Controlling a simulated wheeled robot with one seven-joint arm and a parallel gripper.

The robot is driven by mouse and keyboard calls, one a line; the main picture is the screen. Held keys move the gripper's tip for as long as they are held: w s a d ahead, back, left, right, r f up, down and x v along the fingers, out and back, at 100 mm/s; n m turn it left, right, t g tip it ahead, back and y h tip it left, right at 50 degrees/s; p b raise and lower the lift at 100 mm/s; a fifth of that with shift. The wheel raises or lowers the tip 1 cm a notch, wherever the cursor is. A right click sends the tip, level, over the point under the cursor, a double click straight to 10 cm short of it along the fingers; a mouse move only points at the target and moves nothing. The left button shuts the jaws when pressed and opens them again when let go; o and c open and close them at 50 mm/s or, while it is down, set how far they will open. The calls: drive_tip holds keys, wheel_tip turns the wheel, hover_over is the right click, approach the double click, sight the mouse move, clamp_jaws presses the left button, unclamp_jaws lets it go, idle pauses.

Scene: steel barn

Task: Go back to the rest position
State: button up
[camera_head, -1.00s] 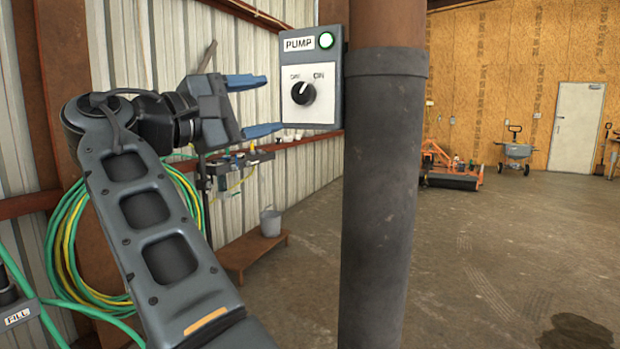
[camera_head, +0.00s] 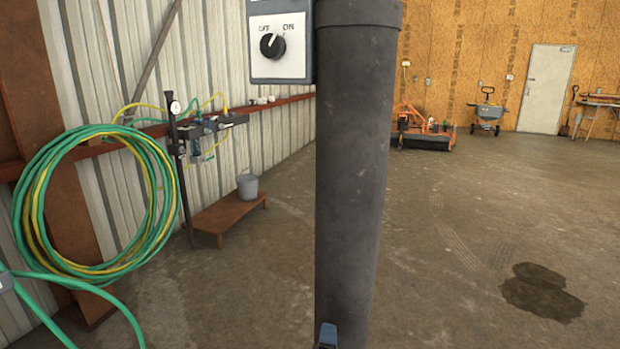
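Only a blue fingertip (camera_head: 327,337) of my gripper shows, low at the bottom edge, in front of the dark sleeve of the post (camera_head: 355,170). The rest of my gripper and my arm are out of frame, so its opening is hidden. The grey pump switch box (camera_head: 281,66) is at the top, left of the post, cut off by the frame's upper edge. Its black knob (camera_head: 272,46) sits below the OFF and ON labels, with nothing touching it. The exact direction of its pointer is hard to tell. The lamp is out of view.
A green and yellow hose coil (camera_head: 35,200) hangs at left. A low brown bench (camera_head: 228,217) with a grey bucket (camera_head: 247,187) stands by the metal wall. Concrete floor is open right of the post, with a dark wet patch (camera_head: 542,291).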

drive_tip(key=s+d+f+m+y, duration=0.15)
drive_tip(key=s+d, duration=0.25)
drive_tip(key=s, duration=0.4)
drive_tip(key=s+d+f+m+y, duration=0.1)
drive_tip(key=s+d+f+m, duration=0.25)
drive_tip(key=s, duration=0.55)
drive_tip(key=s+d+f+m+y, duration=0.15)
drive_tip(key=s+d, duration=0.25)
drive_tip(key=s, duration=0.4)
drive_tip(key=s+d+r+m+h, duration=0.1)
drive_tip(key=s+d+r+m, duration=0.2)
drive_tip(key=s+r, duration=0.4)
drive_tip(key=s+d+r+m+h, duration=0.1)
drive_tip(key=s+d+r+m, duration=0.3)
drive_tip(key=s, duration=0.8)
wheel_tip(320, 180, up, 4)
drive_tip(key=shift+d+f+m+t+h, duration=0.2)
drive_tip(key=shift+m+t+h, duration=0.15)
drive_tip(key=shift+m, duration=0.7)
drive_tip(key=shift+c, duration=0.3)
